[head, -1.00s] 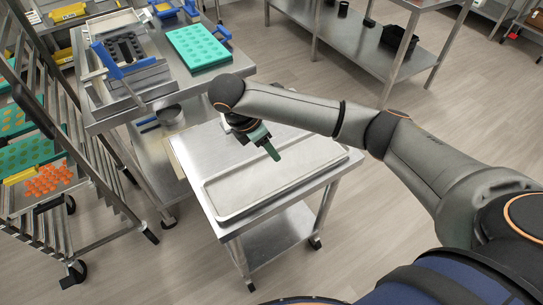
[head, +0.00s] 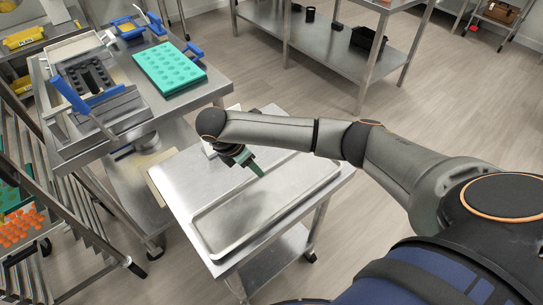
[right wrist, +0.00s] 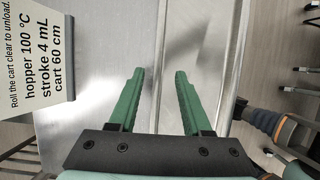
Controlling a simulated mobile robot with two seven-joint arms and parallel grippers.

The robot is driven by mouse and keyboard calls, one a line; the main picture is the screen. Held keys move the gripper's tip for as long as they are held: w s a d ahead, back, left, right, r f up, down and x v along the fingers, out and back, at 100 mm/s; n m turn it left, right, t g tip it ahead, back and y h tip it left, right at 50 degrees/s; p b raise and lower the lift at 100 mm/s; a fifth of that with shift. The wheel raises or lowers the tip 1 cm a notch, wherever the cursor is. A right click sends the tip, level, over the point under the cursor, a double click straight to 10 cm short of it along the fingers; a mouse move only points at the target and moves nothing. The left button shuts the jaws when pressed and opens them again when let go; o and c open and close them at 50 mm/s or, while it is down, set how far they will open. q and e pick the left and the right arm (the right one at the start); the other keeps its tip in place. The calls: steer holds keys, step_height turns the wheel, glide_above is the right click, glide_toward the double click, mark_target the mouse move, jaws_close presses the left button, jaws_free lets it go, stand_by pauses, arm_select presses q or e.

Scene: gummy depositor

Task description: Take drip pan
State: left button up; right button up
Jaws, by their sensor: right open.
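The drip pan (head: 285,196) is a long, shallow grey metal tray with a raised rim. It lies flat on the steel cart top (head: 183,188). My right gripper (head: 259,172) has green fingers and hangs over the pan's far long rim in the head view. In the right wrist view the right gripper (right wrist: 160,72) is open and empty. A long rim of the pan (right wrist: 205,60) runs between the fingertips in that picture. I cannot tell how high the fingertips are above the rim. My left gripper is not in view.
A white sign (right wrist: 35,50) with cart and hopper settings stands near the right gripper. A steel table (head: 115,130) with a teal mould (head: 168,66) is behind the cart at left. A rack (head: 85,225) stands at far left. The floor (head: 400,125) at right is clear.

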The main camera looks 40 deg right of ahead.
mark_target(256, 176)
steer(key=f, duration=0.4)
steer(key=shift+w+d, duration=0.15)
steer(key=shift+d, duration=0.05)
steer(key=shift+d+f, duration=0.25)
steer(key=shift+f, duration=0.25)
steer(key=shift+c, duration=0.4)
jaws_close()
steer(key=shift+r, duration=0.1)
